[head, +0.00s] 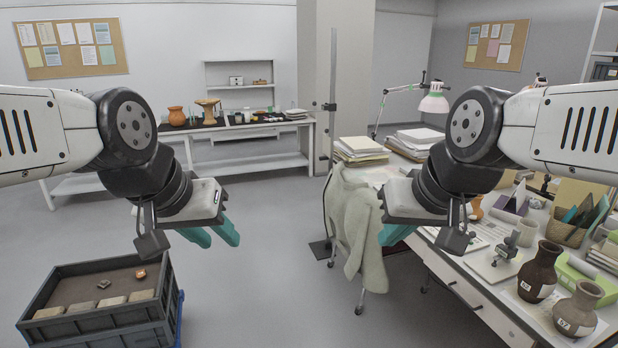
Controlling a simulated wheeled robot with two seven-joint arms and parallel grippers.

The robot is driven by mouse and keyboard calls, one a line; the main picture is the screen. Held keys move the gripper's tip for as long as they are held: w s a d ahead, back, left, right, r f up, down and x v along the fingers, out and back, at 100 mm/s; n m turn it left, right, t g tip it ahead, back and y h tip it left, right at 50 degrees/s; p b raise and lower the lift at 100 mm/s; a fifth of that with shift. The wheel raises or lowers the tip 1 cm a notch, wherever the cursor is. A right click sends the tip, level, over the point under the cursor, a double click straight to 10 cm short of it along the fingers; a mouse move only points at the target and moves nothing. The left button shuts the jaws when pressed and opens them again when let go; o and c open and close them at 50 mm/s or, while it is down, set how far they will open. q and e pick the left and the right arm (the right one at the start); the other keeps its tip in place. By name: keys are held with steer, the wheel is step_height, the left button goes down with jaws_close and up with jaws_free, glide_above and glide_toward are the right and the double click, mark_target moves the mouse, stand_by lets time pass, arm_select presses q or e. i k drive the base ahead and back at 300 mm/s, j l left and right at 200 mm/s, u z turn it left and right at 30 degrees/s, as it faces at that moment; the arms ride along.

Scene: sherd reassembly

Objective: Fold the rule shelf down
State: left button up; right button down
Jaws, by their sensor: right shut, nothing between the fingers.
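I cannot clearly make out a rule shelf. A tall thin grey upright post (333,70) stands behind the chair, with a small dark fitting partway up; whether this carries the rule shelf I cannot tell. My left gripper (222,241) is over open floor, its teal fingers apart and empty. My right gripper (388,238) is shut and empty, in front of the coat and the desk's near left edge. Both grippers are well apart from the post.
A chair with a pale coat (359,220) stands in the middle. The desk at right holds brown jars (538,272), papers and a lamp (433,103). Floor between crate and chair is clear.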

mark_target(326, 140)
steer(key=i, duration=2.2)
steer(key=i+z, duration=0.15)
steer(key=i, duration=0.3)
steer(key=i+j+z, duration=0.15)
steer(key=i, duration=0.35)
steer(key=i+j+z, duration=0.15)
steer(key=i, duration=0.3)
steer(key=i+j+z, duration=0.15)
steer(key=i, duration=0.3)
